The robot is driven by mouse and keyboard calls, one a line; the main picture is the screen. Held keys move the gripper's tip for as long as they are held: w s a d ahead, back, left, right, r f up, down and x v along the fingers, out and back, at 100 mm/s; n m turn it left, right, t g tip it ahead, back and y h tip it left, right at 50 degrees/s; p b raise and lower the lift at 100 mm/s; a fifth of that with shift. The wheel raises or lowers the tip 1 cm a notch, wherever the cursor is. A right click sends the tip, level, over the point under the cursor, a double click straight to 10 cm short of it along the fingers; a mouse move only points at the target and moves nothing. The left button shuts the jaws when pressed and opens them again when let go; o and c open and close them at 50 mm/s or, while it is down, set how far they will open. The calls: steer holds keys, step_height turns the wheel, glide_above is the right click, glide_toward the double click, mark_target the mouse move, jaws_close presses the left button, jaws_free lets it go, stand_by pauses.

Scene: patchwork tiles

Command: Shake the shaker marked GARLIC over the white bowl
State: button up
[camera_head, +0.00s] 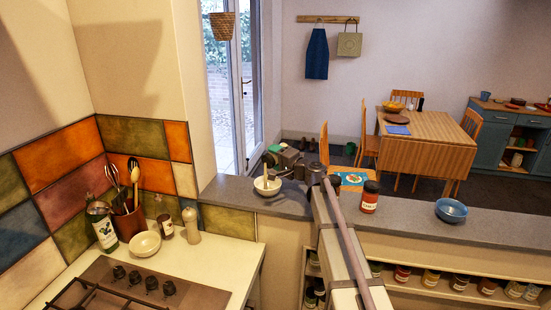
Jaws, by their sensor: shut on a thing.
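My gripper (277,160) is at the left end of my arm, above the grey ledge. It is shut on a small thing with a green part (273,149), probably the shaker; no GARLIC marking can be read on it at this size. Just below it a small whitish bowl (267,189) stands on the ledge, with a pale stick-like thing in it. Another cream-white bowl (145,246) stands on the counter at the left, well away from my gripper. My gripper hides part of the held thing.
A red jar (369,199) and a blue bowl (451,211) stand on the ledge (410,220) to the right. A pepper mill (191,226), a small jar (165,228), a bottle (104,232) and a utensil pot (129,220) stand by the hob (140,288).

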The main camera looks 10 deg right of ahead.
steer(key=m, duration=0.2)
steer(key=shift+r+m, duration=0.3)
steer(key=shift+r, duration=0.1)
steer(key=shift+w+d+f+b, duration=0.1)
steer(key=shift+d+f+b, duration=0.15)
steer(key=shift+f+b, duration=0.55)
steer(key=shift+r+p, duration=0.15)
steer(key=shift+p, duration=0.2)
steer(key=shift+a+r+m+p, duration=0.15)
steer(key=shift+r+m+p, duration=0.5)
steer(key=shift+m, duration=0.15)
steer(key=m, duration=0.1)
steer(key=r+m+p, duration=0.1)
steer(key=shift+a+m, duration=0.1)
steer(key=shift+m, duration=0.3)
steer(key=shift+s+m, duration=0.2)
steer(key=shift+m, duration=0.4)
